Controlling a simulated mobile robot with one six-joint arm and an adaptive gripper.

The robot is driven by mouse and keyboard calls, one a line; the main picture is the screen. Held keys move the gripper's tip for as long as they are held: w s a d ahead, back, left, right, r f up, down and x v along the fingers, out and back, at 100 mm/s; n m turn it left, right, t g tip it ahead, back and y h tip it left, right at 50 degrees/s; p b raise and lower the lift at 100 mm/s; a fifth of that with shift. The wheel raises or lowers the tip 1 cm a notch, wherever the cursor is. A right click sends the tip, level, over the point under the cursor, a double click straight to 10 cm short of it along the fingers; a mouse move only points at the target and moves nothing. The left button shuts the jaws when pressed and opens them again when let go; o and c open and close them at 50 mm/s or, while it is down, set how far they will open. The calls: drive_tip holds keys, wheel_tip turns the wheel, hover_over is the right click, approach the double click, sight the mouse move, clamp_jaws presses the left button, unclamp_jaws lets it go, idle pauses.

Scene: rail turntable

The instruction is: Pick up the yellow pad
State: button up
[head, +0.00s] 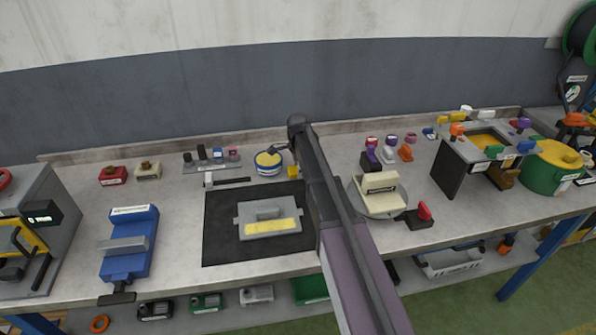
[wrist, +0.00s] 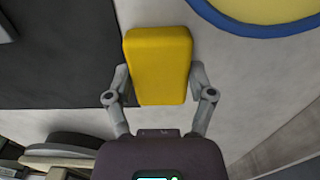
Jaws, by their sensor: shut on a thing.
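The yellow pad (wrist: 159,62) is a rounded block held between the two fingers of my gripper (wrist: 160,88) in the wrist view. The fingers press on its left and right sides near its lower half. My gripper is mostly hidden there behind my arm. I cannot tell whether the pad touches the bench.
A black mat (head: 222,250) with a grey plate tool (head: 268,230) lies left of my arm. The round tin (head: 267,163) stands close to the pad. A grey turntable (head: 362,205) bearing a cream block is to the right. A blue vise (head: 130,245) stands further left.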

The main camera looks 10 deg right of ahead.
drive_tip(key=shift+r, duration=0.1)
wheel_tip(320, 180, up, 4)
drive_tip(key=p, duration=0.3)
drive_tip(key=shift+f+p, duration=0.25)
drive_tip(key=shift+p, duration=0.1)
drive_tip(key=s, duration=0.5)
drive_tip(key=s+a+p, duration=0.1)
drive_tip(key=s, duration=0.4)
drive_tip(key=s+r, duration=0.1)
drive_tip(key=s, duration=0.5)
drive_tip(key=shift+a+r, duration=0.1)
drive_tip(key=shift+a, duration=0.3)
drive_tip(key=shift+w, duration=0.1)
drive_tip(key=o, duration=0.5)
drive_tip(key=c, duration=0.5)
